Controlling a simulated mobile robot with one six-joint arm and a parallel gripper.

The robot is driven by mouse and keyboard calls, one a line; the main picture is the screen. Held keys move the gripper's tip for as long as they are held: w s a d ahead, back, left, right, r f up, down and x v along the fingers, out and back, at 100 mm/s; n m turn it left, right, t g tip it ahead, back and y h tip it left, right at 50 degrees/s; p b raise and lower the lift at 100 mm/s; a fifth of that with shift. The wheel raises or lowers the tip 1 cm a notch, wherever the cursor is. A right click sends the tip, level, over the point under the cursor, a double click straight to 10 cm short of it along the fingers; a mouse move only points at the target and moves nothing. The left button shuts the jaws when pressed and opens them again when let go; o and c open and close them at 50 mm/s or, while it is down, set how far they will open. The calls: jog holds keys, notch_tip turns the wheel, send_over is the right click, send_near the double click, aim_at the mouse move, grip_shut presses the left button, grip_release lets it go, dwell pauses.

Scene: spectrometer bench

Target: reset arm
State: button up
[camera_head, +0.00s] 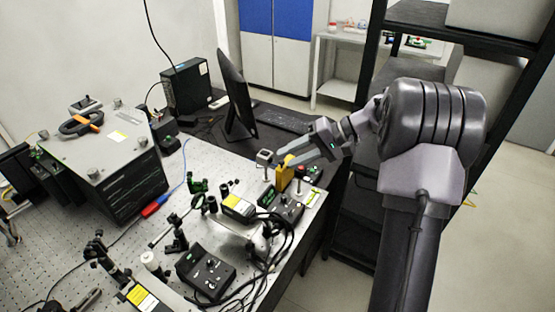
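My arm reaches in from the right over the edge of the bench (215,160). My gripper (284,156) points left and down at the bench's right end. Its two fingers are spread with a gap between them. A yellow block (284,178) stands at the fingertips, its top close to them. I cannot tell whether the fingers touch it.
A small post-mounted part (264,158) stands just left of the fingertips. A monitor (236,95) stands behind, left of my gripper. A black control box (206,271), cables and optics crowd the bench front. A black shelf rack (440,22) is close behind my arm.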

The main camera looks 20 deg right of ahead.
dwell(0.4)
jog(key=s+a+r+g+h+b, duration=0.2)
jog(key=s+a+r+h+b, duration=0.15)
jog(key=s+a, duration=0.6)
jog(key=s+a+f+t+h+b, duration=0.1)
jog(key=s+a, duration=0.3)
jog(key=s, duration=0.5)
jog(key=s+a+f+t+h+b, duration=0.1)
jog(key=s+a+f+h+b, duration=0.2)
jog(key=s, duration=0.6)
jog(key=shift+a+f+t+b, duration=0.3)
jog(key=shift+a+f+b, duration=0.2)
jog(key=shift+a+f, duration=0.3)
